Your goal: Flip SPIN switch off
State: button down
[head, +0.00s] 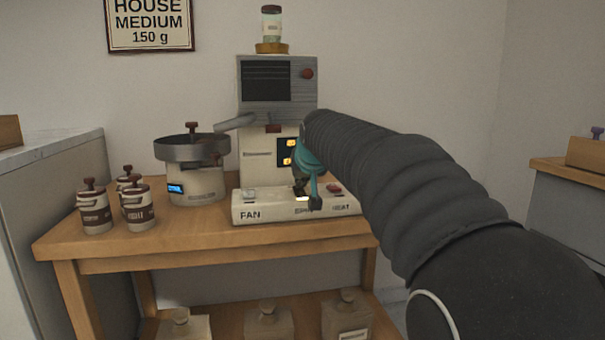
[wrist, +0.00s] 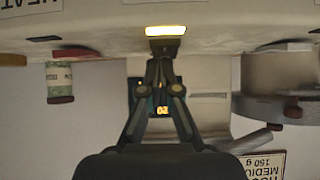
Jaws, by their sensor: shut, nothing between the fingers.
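The switch panel (head: 275,213) is a long cream box on the wooden table, with labels FAN, SPIN and HEAT. The SPIN switch (head: 302,198) is in the middle and shows a lit yellow-white strip; the strip also shows at the top middle of the wrist view (wrist: 166,31). My gripper (head: 302,188) is shut and empty, right at the SPIN switch. In the upside-down wrist view its fingertips (wrist: 160,62) meet just below a dark brown piece under the lit strip. I cannot tell whether they touch it. My gripper and arm partly hide the SPIN label and the switch.
The FAN switch (head: 249,193) is on the left and the reddish HEAT switch (head: 333,188) on the right, both close by. The roaster (head: 255,135) stands behind the panel, a round cooling pan (head: 192,150) to the left. Several lidded canisters (head: 95,208) stand at the table's left.

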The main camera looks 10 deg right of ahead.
jog(key=shift+w+p, duration=0.1)
jog(key=shift+p, duration=0.65)
jog(key=shift+f, duration=0.25)
jog(key=shift+w+r, duration=0.1)
jog(key=shift+w+r+p, duration=0.15)
jog(key=shift+w+p, duration=0.4)
jog(key=shift+w, duration=0.1)
jog(key=shift+r, duration=0.2)
jog(key=r+p, duration=0.4)
jog(key=shift+w+r, duration=0.2)
jog(key=shift+r, duration=0.15)
jog(key=w+r+v, duration=0.1)
jog(key=v, duration=0.8)
